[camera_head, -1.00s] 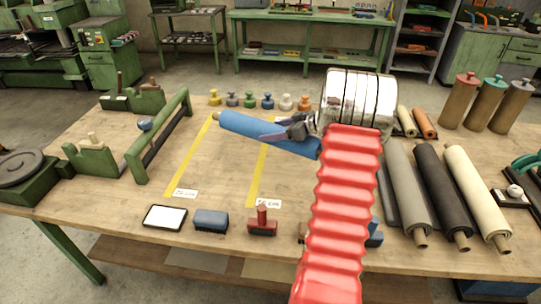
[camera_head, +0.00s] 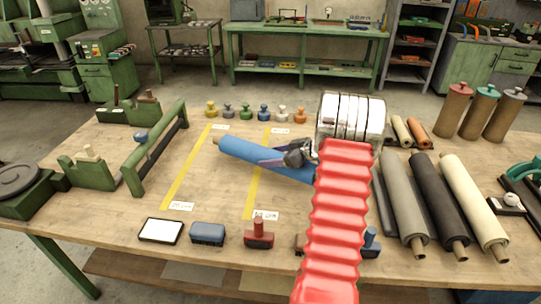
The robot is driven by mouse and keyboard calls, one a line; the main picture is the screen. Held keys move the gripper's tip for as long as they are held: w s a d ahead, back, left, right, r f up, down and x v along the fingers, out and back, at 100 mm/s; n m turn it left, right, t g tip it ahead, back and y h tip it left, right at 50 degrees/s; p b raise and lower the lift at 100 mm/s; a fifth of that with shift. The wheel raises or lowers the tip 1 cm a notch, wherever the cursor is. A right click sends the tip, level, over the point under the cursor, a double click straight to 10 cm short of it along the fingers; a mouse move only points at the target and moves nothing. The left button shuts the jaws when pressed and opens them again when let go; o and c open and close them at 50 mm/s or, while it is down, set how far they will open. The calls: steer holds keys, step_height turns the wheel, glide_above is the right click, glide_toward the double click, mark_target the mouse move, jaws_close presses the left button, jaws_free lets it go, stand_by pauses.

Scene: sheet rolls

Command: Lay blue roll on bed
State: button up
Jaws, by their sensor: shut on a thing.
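The blue roll (camera_head: 250,152) lies crosswise in the middle of the view, over the yellow-taped part of the table. Its left end points up and left; its right end is hidden behind my red arm. My gripper (camera_head: 275,160) is shut on the blue roll near its middle right. Whether the roll touches the table I cannot tell. The bed (camera_head: 175,195) seems to be the bare wooden area between two yellow tape lines, with small white labels at their ends; no other bed is clear.
A green rail frame (camera_head: 155,150) stands left of the tape. Several coloured weights (camera_head: 263,113) line the back. A tablet (camera_head: 160,231), a blue block (camera_head: 207,233) and a red stamp (camera_head: 259,234) sit in front. Grey, black and cream rolls (camera_head: 473,200) lie at right.

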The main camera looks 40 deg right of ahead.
steer(key=shift+r, duration=0.2)
steer(key=shift+f, duration=1.8)
steer(key=o, duration=2.1)
steer(key=shift+f, duration=0.25)
steer(key=shift+s, duration=0.1)
steer(key=v, duration=1.2)
steer(key=shift+r, duration=0.1)
